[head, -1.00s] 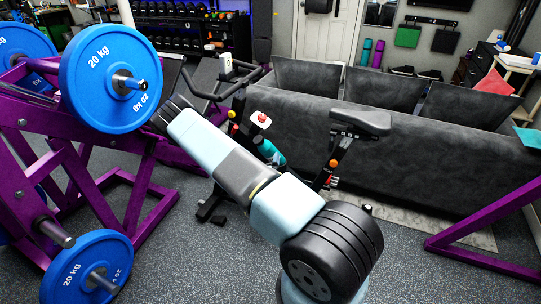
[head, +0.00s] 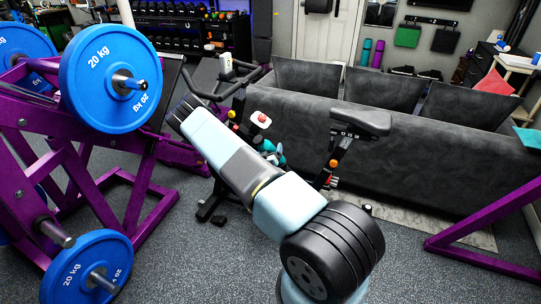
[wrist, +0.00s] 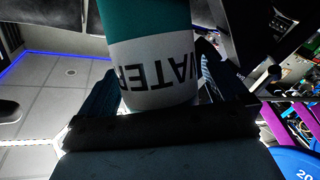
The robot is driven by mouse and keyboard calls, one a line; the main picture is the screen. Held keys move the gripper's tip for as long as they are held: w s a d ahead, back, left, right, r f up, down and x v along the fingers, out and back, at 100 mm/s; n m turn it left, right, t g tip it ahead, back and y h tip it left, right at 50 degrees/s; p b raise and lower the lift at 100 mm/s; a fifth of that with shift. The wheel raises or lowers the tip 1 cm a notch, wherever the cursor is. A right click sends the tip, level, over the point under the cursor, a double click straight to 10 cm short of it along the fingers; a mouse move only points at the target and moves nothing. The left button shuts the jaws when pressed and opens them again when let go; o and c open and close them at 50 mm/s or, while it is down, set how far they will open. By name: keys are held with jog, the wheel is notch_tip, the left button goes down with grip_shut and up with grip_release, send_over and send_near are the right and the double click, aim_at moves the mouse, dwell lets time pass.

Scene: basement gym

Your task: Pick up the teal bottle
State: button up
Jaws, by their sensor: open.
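The teal bottle (head: 268,147) is by the exercise bike in the head view, partly covered by my arm. In the wrist view the bottle (wrist: 150,68) is large and close, teal with a white band whose lettering reads WATER upside down. My gripper (wrist: 152,95) is open in the wrist view, with one dark finger to the left of the bottle and one to the right. The bottle overlaps the space between them. I cannot tell whether either finger touches it. In the head view I cannot make out the gripper clearly.
The exercise bike's saddle (head: 361,122) and handlebars (head: 222,85) are close around the bottle. A long grey sofa (head: 430,150) stands behind to the right. A purple rack (head: 60,170) with blue weight plates (head: 110,78) is at the left. Open floor lies in front.

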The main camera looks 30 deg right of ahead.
jog(key=shift+c, duration=0.5)
jog(key=c, duration=1)
jog(key=shift+c, duration=0.2)
jog(key=shift+r, duration=0.1)
